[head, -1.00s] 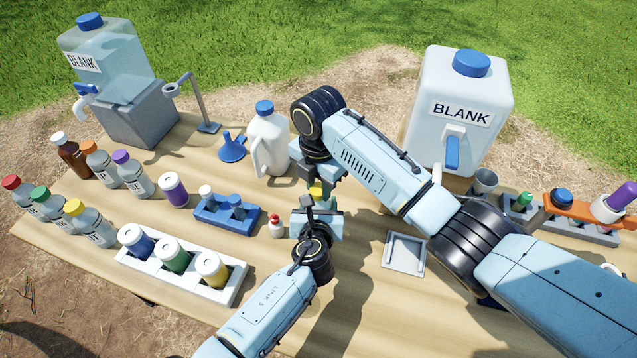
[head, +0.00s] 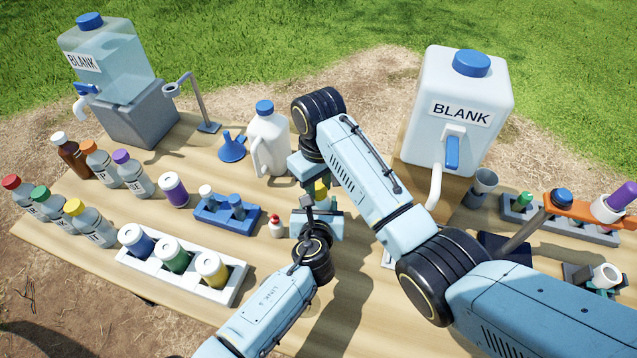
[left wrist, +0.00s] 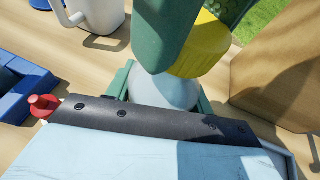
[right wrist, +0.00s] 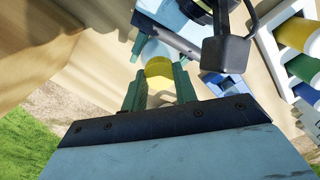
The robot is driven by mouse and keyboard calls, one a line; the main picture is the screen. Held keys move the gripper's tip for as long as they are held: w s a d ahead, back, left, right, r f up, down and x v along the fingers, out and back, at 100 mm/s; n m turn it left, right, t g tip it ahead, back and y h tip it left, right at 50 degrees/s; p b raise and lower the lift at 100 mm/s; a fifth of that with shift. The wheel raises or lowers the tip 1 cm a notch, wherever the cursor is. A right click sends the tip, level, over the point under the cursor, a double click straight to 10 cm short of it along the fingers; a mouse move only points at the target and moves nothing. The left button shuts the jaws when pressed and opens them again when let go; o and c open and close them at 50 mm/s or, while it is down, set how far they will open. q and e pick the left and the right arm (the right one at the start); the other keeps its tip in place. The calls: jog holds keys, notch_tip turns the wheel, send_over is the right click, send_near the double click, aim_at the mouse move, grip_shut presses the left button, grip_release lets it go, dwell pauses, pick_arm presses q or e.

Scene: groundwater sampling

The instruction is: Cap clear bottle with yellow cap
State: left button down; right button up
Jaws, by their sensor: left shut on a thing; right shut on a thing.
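The yellow cap (left wrist: 207,46) is held between the green fingers of my right gripper (right wrist: 158,88). It also shows as a small yellow patch in the head view (head: 321,191). My left gripper (left wrist: 163,95) is shut on the clear bottle (left wrist: 170,91), just above the table. The bottle also shows beyond the cap in the right wrist view (right wrist: 155,48). The cap is at the bottle's top end. A right finger hides the bottle's mouth in the left wrist view, so I cannot tell whether the cap is seated. In the head view my arms hide most of the bottle.
A blue rack (head: 212,219) and a white rack (head: 228,288) are further left. A white jug (head: 268,142) stands behind. A large BLANK container (head: 416,137) is at the back right.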

jog(key=m, duration=0.7)
jog(key=o, duration=1.1)
jog(key=shift+r, duration=2.3)
